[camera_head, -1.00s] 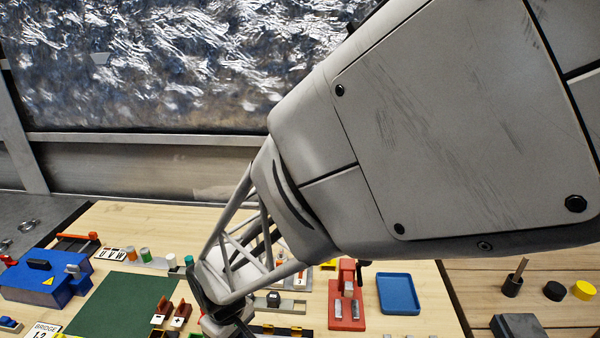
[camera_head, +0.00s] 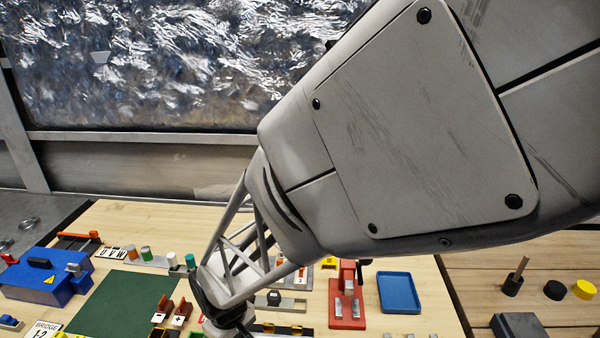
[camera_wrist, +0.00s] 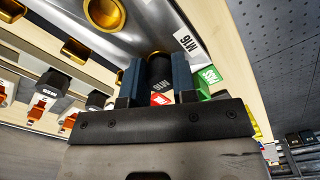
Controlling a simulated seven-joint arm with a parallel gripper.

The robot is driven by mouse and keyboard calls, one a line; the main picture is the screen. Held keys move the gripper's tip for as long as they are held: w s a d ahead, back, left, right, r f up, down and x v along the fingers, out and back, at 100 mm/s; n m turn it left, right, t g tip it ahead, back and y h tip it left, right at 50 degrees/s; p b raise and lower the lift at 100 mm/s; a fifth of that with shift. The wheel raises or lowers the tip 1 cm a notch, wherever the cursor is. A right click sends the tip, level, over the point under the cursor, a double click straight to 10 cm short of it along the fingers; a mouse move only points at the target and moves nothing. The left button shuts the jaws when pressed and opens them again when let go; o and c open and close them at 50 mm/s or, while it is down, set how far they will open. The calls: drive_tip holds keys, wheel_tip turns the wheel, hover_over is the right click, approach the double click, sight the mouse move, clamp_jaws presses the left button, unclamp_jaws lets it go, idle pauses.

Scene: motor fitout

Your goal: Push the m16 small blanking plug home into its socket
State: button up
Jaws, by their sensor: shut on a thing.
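In the wrist view my gripper (camera_wrist: 157,72) has its two dark blue fingers closed on the m16 small blanking plug (camera_wrist: 160,73), a black cylinder with a white M16 mark. The plug's far end meets a gold-rimmed socket (camera_wrist: 152,53) in a grey metal wall. The plug and fingers hide most of that rim, so I cannot tell how deep the plug sits. A white M16 label (camera_wrist: 185,37) is on the wall just right of this socket. In the head view my arm hides the gripper tips, the plug and the socket.
More gold-rimmed sockets (camera_wrist: 104,13) lie to the left in the wrist view. A green block (camera_wrist: 208,80) is close right of the fingers. On the bench are a blue tray (camera_head: 399,312), a red fixture (camera_head: 347,322), a blue box (camera_head: 40,290) and a green mat (camera_head: 115,310).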

drive_tip(key=shift+f, duration=0.25)
drive_tip(key=o, duration=1)
drive_tip(key=shift+c, duration=0.2)
drive_tip(key=shift+r, duration=0.1)
drive_tip(key=shift+r, duration=3.8)
drive_tip(key=w+d+r+m+t, duration=0.1)
drive_tip(key=d+r+m, duration=0.3)
drive_tip(key=d, duration=0.6)
drive_tip(key=w+d+r+m, duration=0.1)
drive_tip(key=d+r+m, duration=0.1)
drive_tip(key=d+r, duration=0.65)
drive_tip(key=s+d+r+m, duration=0.1)
drive_tip(key=s+d+m, duration=0.2)
drive_tip(key=d, duration=0.5)
drive_tip(key=s+d+r+m+t, duration=0.1)
drive_tip(key=s+d+m, duration=0.2)
drive_tip(key=d, duration=0.6)
drive_tip(key=shift+s+d+r+t, duration=0.25)
drive_tip(key=shift+s+d+t, duration=0.05)
drive_tip(key=shift+s, duration=0.85)
